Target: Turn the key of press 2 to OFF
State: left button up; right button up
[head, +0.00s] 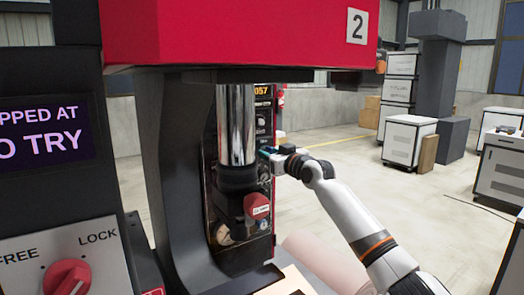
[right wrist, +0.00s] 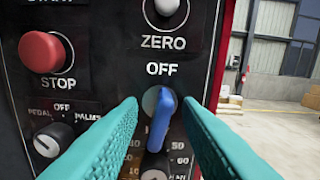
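Press 2 (head: 240,35) has a red head with a "2" plate. Its dark control panel (head: 263,125) is seen edge-on behind the chrome ram in the head view. In the right wrist view, the blue key (right wrist: 159,120) sits just under the word OFF and stands almost vertical. My right gripper (right wrist: 161,105) is open, with one teal finger on each side of the key and a visible gap to both. The right gripper (head: 270,153) also shows in the head view, at the panel. My left gripper is out of view.
A red STOP button (right wrist: 42,52), a ZERO switch (right wrist: 166,8), a PEDAL/PALMS selector (right wrist: 53,140) and another dial (right wrist: 153,170) surround the key. The FREE/LOCK box (head: 66,265) is at the left. White cabinets (head: 408,140) stand on open floor at the right.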

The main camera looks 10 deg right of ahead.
jog(key=v, duration=0.7)
dwell(0.6)
